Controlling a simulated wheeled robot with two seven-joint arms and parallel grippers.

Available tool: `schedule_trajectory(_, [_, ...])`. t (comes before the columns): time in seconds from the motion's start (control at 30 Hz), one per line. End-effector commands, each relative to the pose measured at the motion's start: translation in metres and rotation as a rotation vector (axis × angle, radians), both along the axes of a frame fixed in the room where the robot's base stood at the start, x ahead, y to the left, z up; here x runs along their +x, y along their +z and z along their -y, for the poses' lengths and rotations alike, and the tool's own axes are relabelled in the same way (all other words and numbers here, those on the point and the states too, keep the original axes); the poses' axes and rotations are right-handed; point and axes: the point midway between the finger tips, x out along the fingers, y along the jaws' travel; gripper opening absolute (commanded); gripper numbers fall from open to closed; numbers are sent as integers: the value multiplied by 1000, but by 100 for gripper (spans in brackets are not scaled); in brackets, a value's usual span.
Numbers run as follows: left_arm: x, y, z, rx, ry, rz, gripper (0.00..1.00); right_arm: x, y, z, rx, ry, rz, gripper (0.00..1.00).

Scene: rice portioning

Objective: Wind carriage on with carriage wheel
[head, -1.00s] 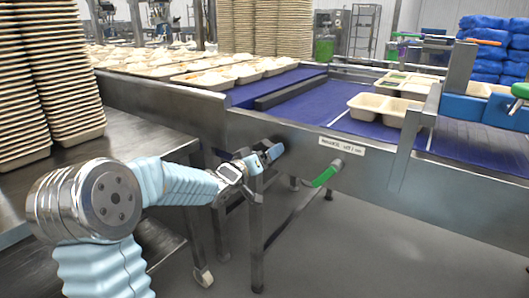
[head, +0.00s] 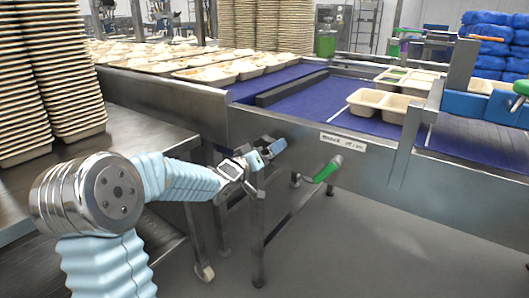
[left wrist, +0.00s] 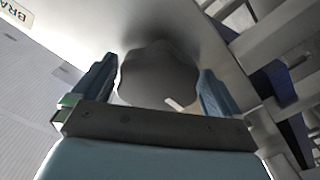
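The carriage wheel shows in the left wrist view as a dark grey lobed knob (left wrist: 156,72) on the pale machine side. My left gripper (left wrist: 160,82) has its two blue fingers wide apart, one on each side of the wheel. The wheel nearly fills the gap; I cannot tell whether the fingers press on it. In the head view my left gripper (head: 264,153) is against the conveyor's metal side panel (head: 290,135), and the wheel is hidden there. My right gripper is in neither view.
A green-handled lever (head: 323,170) and a label plate (head: 343,141) are on the panel right of my gripper. The blue belt (head: 300,98) above carries beige trays (head: 385,104). Stacked trays (head: 75,75) stand on a steel table (head: 135,135) at left. Table legs are below.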

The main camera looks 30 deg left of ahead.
Motion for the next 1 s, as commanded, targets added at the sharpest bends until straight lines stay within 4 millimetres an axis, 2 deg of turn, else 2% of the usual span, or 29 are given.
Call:
schedule_trajectory(0.17, [-13,1,-2,1,2,3,100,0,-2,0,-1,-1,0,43])
schedule_trajectory(0.5, [-93,1,-8,1,2,2,100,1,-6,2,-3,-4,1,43])
schedule_trajectory(0.7, [-127,1,-11,0,3,1,100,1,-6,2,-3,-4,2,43])
schedule_trajectory(0.83, [-136,0,-11,0,1,-1,100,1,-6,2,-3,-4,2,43])
schedule_trajectory(1.0, [-138,0,-11,0,0,-1,100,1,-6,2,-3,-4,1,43])
